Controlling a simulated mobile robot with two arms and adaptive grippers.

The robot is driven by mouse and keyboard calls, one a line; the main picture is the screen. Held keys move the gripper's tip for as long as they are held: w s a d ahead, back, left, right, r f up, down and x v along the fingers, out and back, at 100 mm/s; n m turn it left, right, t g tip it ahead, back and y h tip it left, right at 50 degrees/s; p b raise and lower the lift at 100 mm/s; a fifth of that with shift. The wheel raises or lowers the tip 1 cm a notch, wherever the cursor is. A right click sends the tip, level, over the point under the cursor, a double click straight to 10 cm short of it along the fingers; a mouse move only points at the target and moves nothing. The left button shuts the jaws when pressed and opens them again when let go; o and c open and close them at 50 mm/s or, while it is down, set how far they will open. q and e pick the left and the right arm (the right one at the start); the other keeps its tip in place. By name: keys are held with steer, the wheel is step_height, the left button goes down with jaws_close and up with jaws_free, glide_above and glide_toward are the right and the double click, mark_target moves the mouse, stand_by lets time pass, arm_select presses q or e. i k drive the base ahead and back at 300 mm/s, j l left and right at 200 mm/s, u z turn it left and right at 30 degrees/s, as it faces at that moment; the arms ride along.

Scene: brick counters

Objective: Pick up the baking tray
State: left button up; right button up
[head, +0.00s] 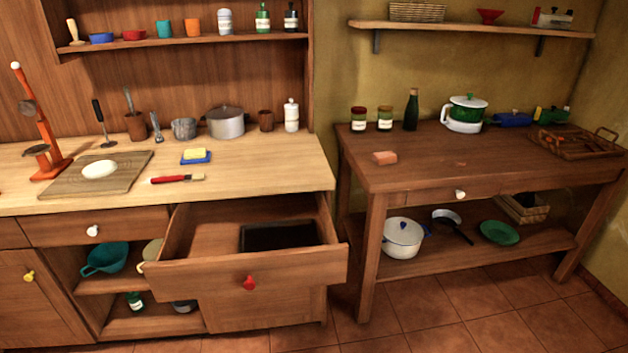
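A dark, flat rectangular piece, which looks like the baking tray (280,236), lies in the right part of the open drawer (242,280). The drawer front hides its near edge. The drawer is pulled out from under the light wooden counter and has a red knob. Neither of my grippers is in view.
The counter (270,165) holds a cutting board (130,178) with dough, a butter dish (195,156), a brush and a grey pot (225,122). At right stands a darker table (450,160) with a brown handled tray (580,150). Tiled floor (480,310) is clear in front.

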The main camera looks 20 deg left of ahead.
mark_target(277, 234)
steer(key=u, duration=1.25)
